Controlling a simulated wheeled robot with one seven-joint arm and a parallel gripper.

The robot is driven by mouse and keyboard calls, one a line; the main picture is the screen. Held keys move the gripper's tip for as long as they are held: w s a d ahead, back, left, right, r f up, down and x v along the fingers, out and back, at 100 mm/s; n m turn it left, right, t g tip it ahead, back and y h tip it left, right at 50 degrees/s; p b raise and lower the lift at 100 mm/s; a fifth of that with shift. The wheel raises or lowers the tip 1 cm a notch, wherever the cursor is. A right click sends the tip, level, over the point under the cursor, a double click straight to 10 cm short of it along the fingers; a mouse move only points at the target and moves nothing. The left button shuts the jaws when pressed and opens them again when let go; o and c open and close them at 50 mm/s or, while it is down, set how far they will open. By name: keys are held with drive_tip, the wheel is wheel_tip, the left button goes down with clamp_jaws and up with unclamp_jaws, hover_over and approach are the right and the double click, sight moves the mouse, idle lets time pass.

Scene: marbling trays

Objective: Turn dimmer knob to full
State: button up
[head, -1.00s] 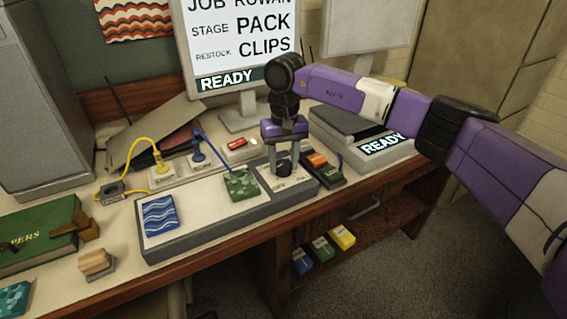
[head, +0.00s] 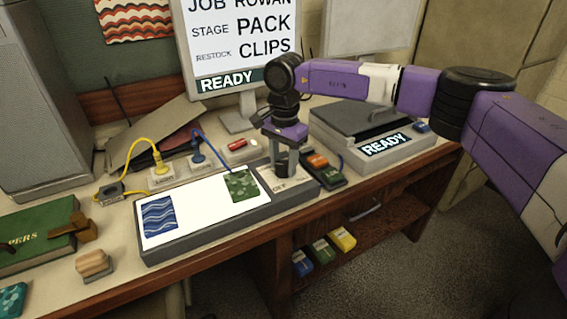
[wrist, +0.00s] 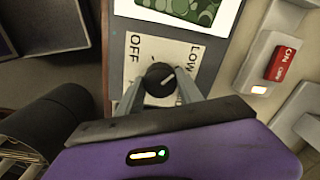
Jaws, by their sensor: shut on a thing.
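The dimmer knob (wrist: 160,79) is a round black knob with a pale pointer line, on a cream plate (wrist: 135,50) marked OFF and LOW. In the wrist view its pointer slants toward the upper right, near the LOW side. My gripper (wrist: 158,88) is shut on the knob, one finger on each side. In the head view my gripper (head: 282,166) points down onto the right end of the light box (head: 205,238), and the knob is partly hidden between the fingers. The light box panel (head: 200,205) glows bright white.
A blue wavy sheet (head: 159,216) and a green patterned sheet (head: 241,186) lie on the panel. A red switch (head: 238,145) is behind. A grey READY machine (head: 385,145) stands at right.

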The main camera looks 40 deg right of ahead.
drive_tip(key=m, duration=0.4)
drive_tip(key=shift+w+d+m, duration=0.1)
drive_tip(key=shift+m, duration=0.2)
drive_tip(key=m, duration=0.4)
drive_tip(key=shift+r+m, duration=0.1)
drive_tip(key=shift+m, duration=0.2)
drive_tip(key=m, duration=0.4)
drive_tip(key=shift+p, duration=0.35)
drive_tip(key=m, duration=0.4)
drive_tip(key=m+p, duration=0.1)
drive_tip(key=m, duration=0.3)
drive_tip(key=shift+m, duration=0.3)
drive_tip(key=m, duration=0.3)
drive_tip(key=shift+m, duration=0.3)
drive_tip(key=m+p, duration=0.1)
drive_tip(key=m, duration=0.3)
drive_tip(key=shift+m, duration=0.3)
drive_tip(key=shift+m+p, duration=0.45)
drive_tip(key=shift+m, duration=1.45)
